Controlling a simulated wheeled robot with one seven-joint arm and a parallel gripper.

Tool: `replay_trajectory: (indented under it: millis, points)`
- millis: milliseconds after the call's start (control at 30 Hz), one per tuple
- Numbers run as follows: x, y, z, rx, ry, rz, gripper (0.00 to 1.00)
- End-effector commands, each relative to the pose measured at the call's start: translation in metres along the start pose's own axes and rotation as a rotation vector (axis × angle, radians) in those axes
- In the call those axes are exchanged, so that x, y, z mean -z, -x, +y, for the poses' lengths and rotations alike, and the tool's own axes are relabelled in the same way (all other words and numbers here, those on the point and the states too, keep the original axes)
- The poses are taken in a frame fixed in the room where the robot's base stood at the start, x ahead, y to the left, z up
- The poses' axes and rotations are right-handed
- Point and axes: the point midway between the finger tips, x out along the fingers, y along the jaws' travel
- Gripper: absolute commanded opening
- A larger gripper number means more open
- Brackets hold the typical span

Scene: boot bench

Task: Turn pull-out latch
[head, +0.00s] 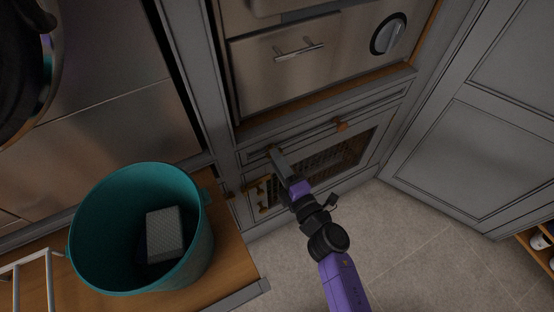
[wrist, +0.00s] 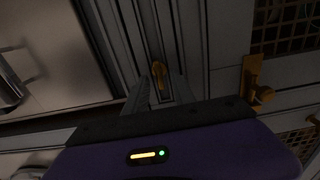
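A small brass latch (wrist: 157,74) sits on the grey cabinet frame in the wrist view, just beyond my gripper's fingertips. In the head view my gripper largely hides that spot. My gripper (head: 276,156) is at the left end of the narrow grey pull-out front (head: 305,135), under the steel oven. In the wrist view my gripper (wrist: 160,82) has its two fingers apart, with the latch in line with the gap between them. I cannot tell whether a finger touches it. A round orange-brown knob (head: 342,126) is on the pull-out front, to the right of my gripper.
Below is a mesh-fronted door (head: 340,160) with brass fittings at its left; one brass fitting (wrist: 250,82) is right of my gripper. A teal bucket (head: 88,255) holding a grey block (head: 165,233) stands on the wooden surface at left. Tiled floor (head: 410,250) is clear at lower right.

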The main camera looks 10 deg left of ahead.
Motion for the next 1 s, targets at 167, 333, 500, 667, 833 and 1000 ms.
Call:
replay_trajectory:
  millis: [167,333,500,667,833,1000]
  points:
    - [0.000,0.027,0.000,0.004,0.000,-0.001,0.31]
    - [0.000,0.054,-0.001,0.003,0.000,-0.002,0.31]
    - [0.000,0.070,0.000,0.002,0.000,0.000,0.31]
    - [0.000,0.074,-0.001,0.001,0.000,0.000,0.31]
    - [0.000,0.074,-0.001,0.001,0.000,0.000,0.31]
    - [0.000,0.074,-0.001,0.001,0.000,0.000,0.31]
